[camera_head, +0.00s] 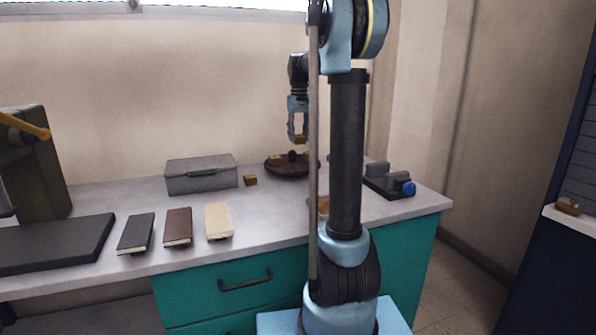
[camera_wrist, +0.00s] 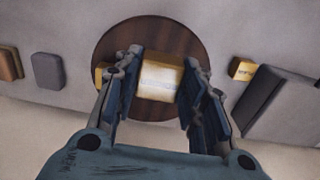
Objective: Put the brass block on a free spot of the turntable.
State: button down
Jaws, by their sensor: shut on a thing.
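My gripper (camera_head: 298,128) is shut on a brass block (camera_head: 300,140) and holds it above the turntable. In the wrist view the held block (camera_wrist: 159,80) shows pale and shiny between the two fingers (camera_wrist: 160,95). The turntable (camera_head: 287,171) is a dark brown round disc at the back of the counter; it also shows in the wrist view (camera_wrist: 150,32). Another brass piece (camera_head: 275,160) sits on its left part, with a dark knob (camera_head: 292,155) near the middle. In the wrist view a yellow piece (camera_wrist: 101,75) shows beside the left finger. The fingers and held block hide part of the disc.
A loose brass block (camera_head: 250,180) lies on the counter left of the turntable, next to a grey box (camera_head: 202,175). A dark device with a blue knob (camera_head: 408,188) stands to the right. Three book-like items (camera_head: 178,228) lie at front left. My arm hides some counter.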

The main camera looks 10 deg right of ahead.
jog(key=shift+f, duration=5)
jog(key=c, duration=1)
grip_release()
jog(key=shift+f, duration=0.1)
notch_tip(320, 180, up, 12)
jog(key=shift+r, duration=0.15)
jog(key=shift+s, duration=0.1)
